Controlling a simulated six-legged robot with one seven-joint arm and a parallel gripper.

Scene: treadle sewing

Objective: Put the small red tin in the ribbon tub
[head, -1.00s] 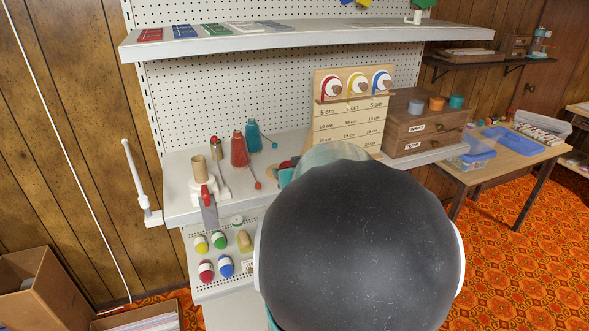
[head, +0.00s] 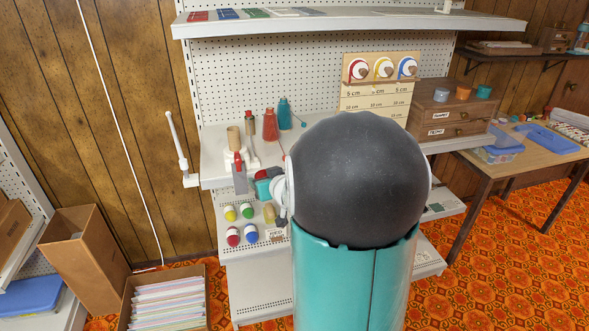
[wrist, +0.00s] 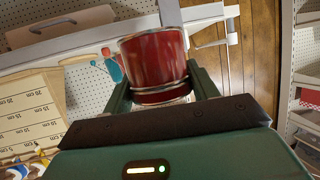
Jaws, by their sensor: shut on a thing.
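My gripper (wrist: 160,77) is shut on a small red tin (wrist: 154,58) with pale metal rims, held between the two green fingers in the wrist view. In the head view my gripper (head: 265,186) is at the front of the white shelf unit, beside my dark arm link, and only a bit of red shows at it. A clear tub with a blue lid (head: 503,140) stands on the wooden table at right. I cannot tell whether it is the ribbon tub. My arm hides part of the shelves.
Red and teal bottles (head: 270,126) and a wooden drawer box (head: 450,113) stand on the middle shelf (head: 217,170). Several coloured spools (head: 233,236) sit on the shelf below. A box of papers (head: 166,300) is on the floor at left. The orange floor (head: 500,270) at right is clear.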

